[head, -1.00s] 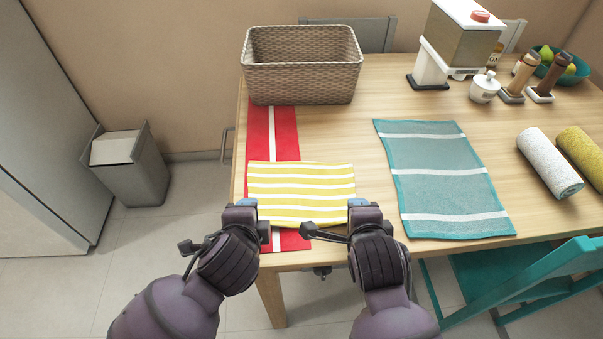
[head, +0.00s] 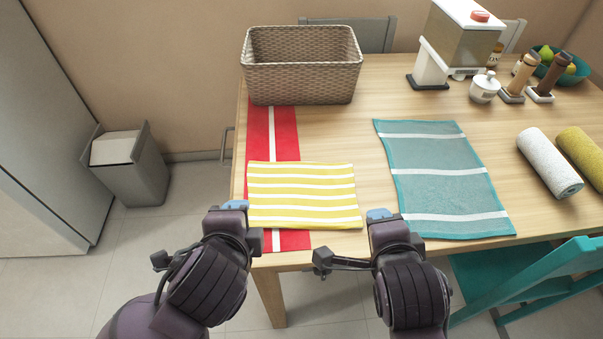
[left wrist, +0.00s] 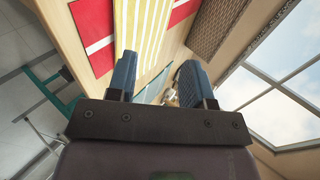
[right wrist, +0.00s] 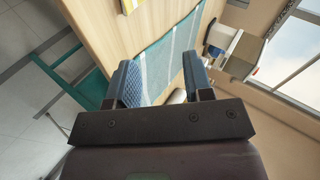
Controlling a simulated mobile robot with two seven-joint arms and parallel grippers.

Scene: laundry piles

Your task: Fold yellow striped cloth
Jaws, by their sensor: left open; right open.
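The yellow and white striped cloth (head: 303,195) lies flat as a rectangle on the left of the table, across a red cloth with a white stripe (head: 272,131). It also shows at the top of the left wrist view (left wrist: 152,30). My left gripper (head: 232,205) is open and empty, just off the cloth's left near corner. In the left wrist view its two blue fingers (left wrist: 158,80) stand apart. My right gripper (head: 380,214) is open and empty, just right of the cloth's near right corner. In the right wrist view its fingers (right wrist: 163,82) are apart.
A teal cloth with white stripes (head: 445,178) lies flat to the right. A wicker basket (head: 302,82) stands behind. Two rolled cloths, one white (head: 549,162) and one yellow (head: 583,158), lie at far right. A teal chair (head: 530,285) stands at the front edge.

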